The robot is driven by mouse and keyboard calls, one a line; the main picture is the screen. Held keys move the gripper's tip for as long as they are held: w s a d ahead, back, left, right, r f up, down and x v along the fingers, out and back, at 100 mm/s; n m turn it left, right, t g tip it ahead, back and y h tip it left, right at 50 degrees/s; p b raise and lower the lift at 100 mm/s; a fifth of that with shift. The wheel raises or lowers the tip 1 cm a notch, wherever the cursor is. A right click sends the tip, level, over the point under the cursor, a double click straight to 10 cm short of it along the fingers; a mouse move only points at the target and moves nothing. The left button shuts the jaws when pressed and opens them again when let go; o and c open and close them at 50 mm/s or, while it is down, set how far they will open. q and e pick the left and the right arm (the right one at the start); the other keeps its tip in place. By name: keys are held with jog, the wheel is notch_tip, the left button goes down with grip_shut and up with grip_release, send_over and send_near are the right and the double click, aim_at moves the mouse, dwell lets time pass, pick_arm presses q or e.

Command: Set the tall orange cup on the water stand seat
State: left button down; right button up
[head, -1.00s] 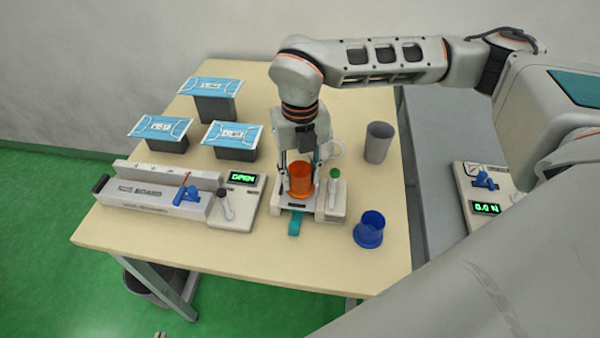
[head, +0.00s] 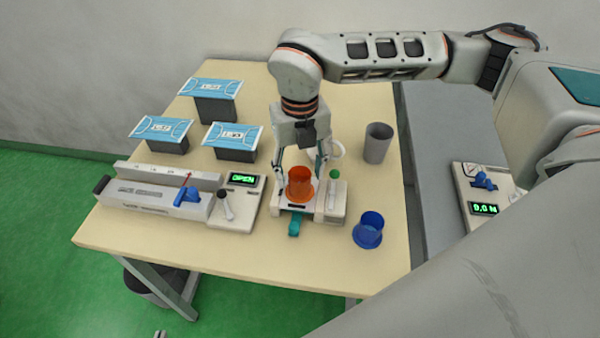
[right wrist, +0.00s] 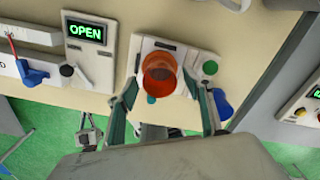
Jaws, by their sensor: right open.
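The tall orange cup (head: 300,184) stands upright on the seat of the water stand (head: 330,208), a pale unit with a green knob and a teal tab at its front. My right gripper (head: 302,170) is just above and around the cup, its fingers spread apart on either side. In the right wrist view the cup (right wrist: 159,75) sits on the stand (right wrist: 183,52), and the open fingers (right wrist: 165,108) are apart from it. My left gripper is not in view.
A grey cup (head: 378,144) stands behind and right of the stand, and a blue cup (head: 369,230) in front right. A board device (head: 160,192) with an OPEN display is at left. Several dark boxes with blue masks (head: 232,137) stand behind it. A 0.0 N gauge unit (head: 480,190) is at right.

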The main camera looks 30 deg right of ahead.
notch_tip(320, 180, up, 11)
jog(key=shift+b, duration=0.4)
jog(key=shift+r, duration=0.1)
jog(key=shift+s, duration=0.1)
